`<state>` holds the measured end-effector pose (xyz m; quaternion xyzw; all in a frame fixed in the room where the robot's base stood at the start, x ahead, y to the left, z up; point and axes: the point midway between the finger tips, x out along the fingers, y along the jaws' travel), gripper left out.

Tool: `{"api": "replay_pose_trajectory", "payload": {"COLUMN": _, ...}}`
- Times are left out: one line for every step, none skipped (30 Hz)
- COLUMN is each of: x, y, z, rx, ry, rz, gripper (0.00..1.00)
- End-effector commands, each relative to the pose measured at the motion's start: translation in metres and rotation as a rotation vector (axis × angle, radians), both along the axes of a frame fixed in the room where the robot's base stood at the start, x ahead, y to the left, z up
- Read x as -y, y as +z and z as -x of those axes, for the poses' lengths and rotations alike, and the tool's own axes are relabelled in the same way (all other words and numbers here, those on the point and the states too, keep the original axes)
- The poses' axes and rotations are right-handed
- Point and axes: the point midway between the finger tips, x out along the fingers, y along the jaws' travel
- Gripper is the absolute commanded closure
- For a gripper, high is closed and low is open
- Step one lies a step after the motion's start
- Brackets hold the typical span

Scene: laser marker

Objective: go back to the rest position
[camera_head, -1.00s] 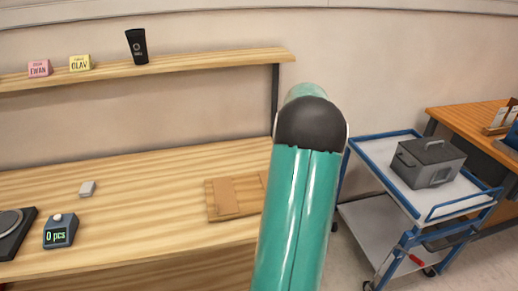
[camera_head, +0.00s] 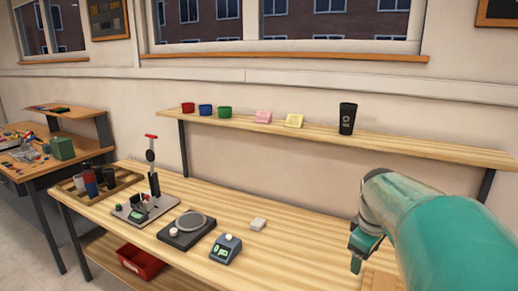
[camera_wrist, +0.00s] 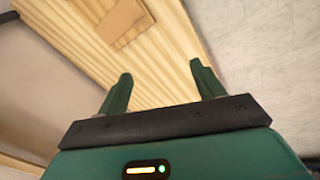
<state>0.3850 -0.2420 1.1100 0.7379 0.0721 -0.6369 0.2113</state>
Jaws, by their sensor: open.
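My gripper (camera_head: 357,252) is at the right of the head view, at the end of my teal arm, above the right part of the wooden workbench (camera_head: 300,255). In the wrist view its two green fingers (camera_wrist: 160,88) stand wide apart with nothing between them. Beyond the fingers the wrist view shows the bench top (camera_wrist: 165,60) and a flat wooden board (camera_wrist: 122,20) lying on it. In the head view my arm hides most of that board and the bench's right end.
A shelf (camera_head: 420,147) above the bench holds small cups, two name cards and a black tumbler (camera_head: 347,118). A red bin (camera_head: 140,262) sits below.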

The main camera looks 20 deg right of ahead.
Motion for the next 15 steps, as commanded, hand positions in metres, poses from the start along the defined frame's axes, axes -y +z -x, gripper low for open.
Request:
{"api": "replay_pose_trajectory", "payload": {"x": -0.031, "y": 0.007, "z": 0.002, "rx": 0.035, "ry": -0.017, "rz": 0.000, "gripper": 0.33}}
{"api": "replay_pose_trajectory", "payload": {"x": -0.047, "y": 0.010, "z": 0.004, "rx": 0.054, "ry": -0.035, "rz": -0.005, "gripper": 0.33}}
{"api": "replay_pose_trajectory", "payload": {"x": -0.067, "y": 0.012, "z": 0.008, "rx": 0.080, "ry": -0.060, "rz": -0.014, "gripper": 0.33}}
{"api": "replay_pose_trajectory", "payload": {"x": -0.081, "y": 0.014, "z": 0.011, "rx": 0.100, "ry": -0.078, "rz": -0.021, "gripper": 0.33}}
{"api": "replay_pose_trajectory", "payload": {"x": -0.096, "y": 0.016, "z": 0.015, "rx": 0.120, "ry": -0.096, "rz": -0.031, "gripper": 0.33}}
{"api": "replay_pose_trajectory", "payload": {"x": -0.114, "y": 0.017, "z": 0.020, "rx": 0.148, "ry": -0.119, "rz": -0.046, "gripper": 0.33}}
{"api": "replay_pose_trajectory", "payload": {"x": -0.128, "y": 0.018, "z": 0.025, "rx": 0.167, "ry": -0.138, "rz": -0.059, "gripper": 0.33}}
{"api": "replay_pose_trajectory", "payload": {"x": -0.140, "y": 0.018, "z": 0.031, "rx": 0.185, "ry": -0.155, "rz": -0.073, "gripper": 0.33}}
{"api": "replay_pose_trajectory", "payload": {"x": -0.157, "y": 0.017, "z": 0.039, "rx": 0.210, "ry": -0.180, "rz": -0.094, "gripper": 0.33}}
{"api": "replay_pose_trajectory", "payload": {"x": -0.169, "y": 0.016, "z": 0.045, "rx": 0.228, "ry": -0.196, "rz": -0.111, "gripper": 0.33}}
{"api": "replay_pose_trajectory", "payload": {"x": -0.180, "y": 0.015, "z": 0.051, "rx": 0.246, "ry": -0.214, "rz": -0.129, "gripper": 0.33}}
{"api": "replay_pose_trajectory", "payload": {"x": -0.194, "y": 0.013, "z": 0.059, "rx": 0.268, "ry": -0.235, "rz": -0.156, "gripper": 0.33}}
{"api": "replay_pose_trajectory", "payload": {"x": -0.203, "y": 0.012, "z": 0.066, "rx": 0.281, "ry": -0.250, "rz": -0.175, "gripper": 0.33}}
{"api": "replay_pose_trajectory", "payload": {"x": -0.211, "y": 0.010, "z": 0.071, "rx": 0.294, "ry": -0.266, "rz": -0.195, "gripper": 0.33}}
{"api": "replay_pose_trajectory", "payload": {"x": -0.220, "y": 0.008, "z": 0.078, "rx": 0.308, "ry": -0.284, "rz": -0.218, "gripper": 0.33}}
